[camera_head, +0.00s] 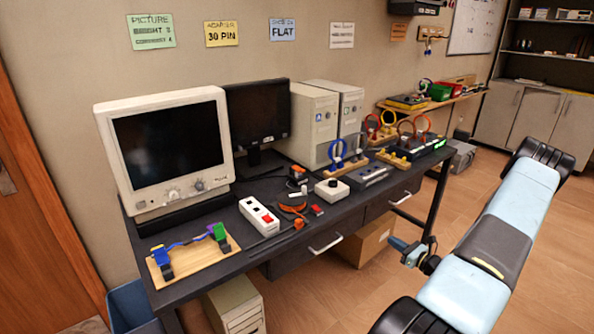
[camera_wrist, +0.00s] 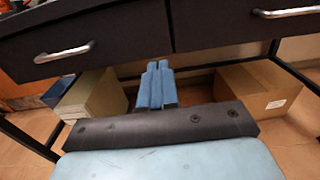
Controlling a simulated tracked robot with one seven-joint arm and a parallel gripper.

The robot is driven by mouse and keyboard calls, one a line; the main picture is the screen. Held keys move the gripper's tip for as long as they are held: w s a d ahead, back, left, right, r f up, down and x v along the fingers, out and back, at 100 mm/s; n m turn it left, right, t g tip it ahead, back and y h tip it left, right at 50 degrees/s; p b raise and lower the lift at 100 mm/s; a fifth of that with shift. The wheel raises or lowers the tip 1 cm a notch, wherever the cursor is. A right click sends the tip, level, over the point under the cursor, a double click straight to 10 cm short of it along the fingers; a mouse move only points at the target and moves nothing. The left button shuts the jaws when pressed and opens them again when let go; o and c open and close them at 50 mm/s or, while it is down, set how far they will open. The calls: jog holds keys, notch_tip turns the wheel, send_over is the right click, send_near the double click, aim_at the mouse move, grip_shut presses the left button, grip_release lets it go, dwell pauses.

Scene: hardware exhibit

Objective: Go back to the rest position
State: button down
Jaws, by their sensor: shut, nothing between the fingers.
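My gripper (camera_wrist: 157,84) is shut and empty in the wrist view, its blue fingers pressed together below the dark drawer fronts. In the head view my gripper (camera_head: 397,243) is at the right front of the desk, below the desktop's edge, beside a desk leg. My light blue arm reaches in from the right side of the picture. The dark desk (camera_head: 235,262) carries a CRT monitor (camera_head: 165,145), a black flat monitor (camera_head: 260,118) and two beige computer towers (camera_head: 314,125). No object is held.
A cardboard box (camera_wrist: 262,88) and a beige case (camera_wrist: 93,97) stand under the desk. A drawer handle (camera_wrist: 64,53) and another drawer handle (camera_wrist: 290,12) stick out close to my gripper. A white power strip (camera_head: 259,216) lies on the desktop. The wooden floor (camera_head: 345,295) in front is open.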

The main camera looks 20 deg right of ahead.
jog(key=s+a+r+n+g+y, duration=0.1)
jog(key=a+r+n+g+y, duration=0.1)
jog(key=a+r+n+g, duration=0.85)
jog(key=s+a+r+n+g+y, duration=0.1)
jog(key=a+r+n+g+y, duration=0.15)
jog(key=a+r+n, duration=0.95)
jog(key=s+a+r+n+t+h, duration=0.1)
jog(key=s+a+r+n+h, duration=0.3)
jog(key=s+r, duration=0.7)
jog(key=s+a+r+n+t+h, duration=0.1)
jog(key=s+a+r+n+h, duration=0.4)
jog(key=s+r, duration=0.7)
jog(key=shift+s+a+r+h, duration=0.2)
jog(key=shift+a+r+h, duration=0.45)
jog(key=shift+r+h, duration=0.45)
jog(key=shift+f, duration=0.1)
